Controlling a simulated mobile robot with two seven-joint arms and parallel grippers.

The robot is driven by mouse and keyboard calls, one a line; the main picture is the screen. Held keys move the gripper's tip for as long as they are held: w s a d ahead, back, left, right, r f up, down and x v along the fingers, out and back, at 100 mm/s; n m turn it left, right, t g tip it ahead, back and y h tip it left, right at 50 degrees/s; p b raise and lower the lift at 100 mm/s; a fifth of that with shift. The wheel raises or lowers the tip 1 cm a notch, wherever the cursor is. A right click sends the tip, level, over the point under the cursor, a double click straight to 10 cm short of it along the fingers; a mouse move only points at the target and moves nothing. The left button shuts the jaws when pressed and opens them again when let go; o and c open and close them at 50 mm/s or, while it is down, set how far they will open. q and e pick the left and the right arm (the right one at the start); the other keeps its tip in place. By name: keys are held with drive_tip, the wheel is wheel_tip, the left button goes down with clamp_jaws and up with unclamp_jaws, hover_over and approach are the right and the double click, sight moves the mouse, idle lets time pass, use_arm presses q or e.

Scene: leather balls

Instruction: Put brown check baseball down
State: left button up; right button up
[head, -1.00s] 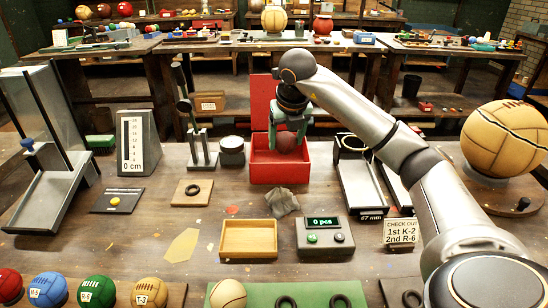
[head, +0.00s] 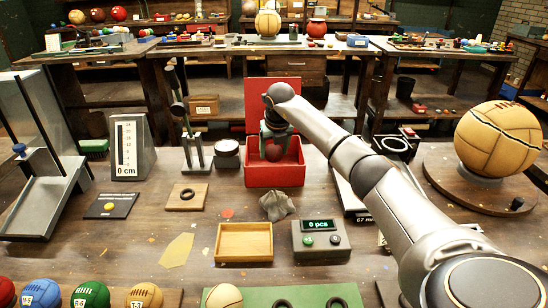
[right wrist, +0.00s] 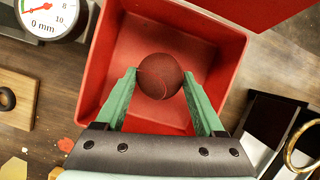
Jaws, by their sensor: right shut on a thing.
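A dark reddish-brown ball (head: 272,152) is held between the green fingers of my right gripper (head: 275,140). It also shows in the right wrist view (right wrist: 160,76), with one finger on each side; a check pattern cannot be made out. The ball is over or inside the open red box (head: 275,178), whose lid stands raised at the back. In the right wrist view, the red box's floor and walls (right wrist: 118,60) surround the ball and fingertips. Whether the ball touches the floor cannot be told. My left gripper is not in view.
A wooden tray (head: 243,242), a counter reading 0 pcs (head: 320,238) and a grey crumpled cloth (head: 277,205) lie in front of the box. A round gauge (head: 227,152) stands left of it. A large tan ball (head: 497,138) stands at right.

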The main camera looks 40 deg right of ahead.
drive_tip(key=shift+f, duration=1.1)
drive_tip(key=shift+f, duration=0.2)
drive_tip(key=o, duration=1.6)
drive_tip(key=shift+c, duration=0.2)
drive_tip(key=shift+s+r, duration=0.15)
drive_tip(key=shift+r, duration=0.45)
drive_tip(key=p+v, duration=0.1)
drive_tip(key=v, duration=1)
drive_tip(key=shift+a+r, duration=0.1)
drive_tip(key=shift+a, duration=0.05)
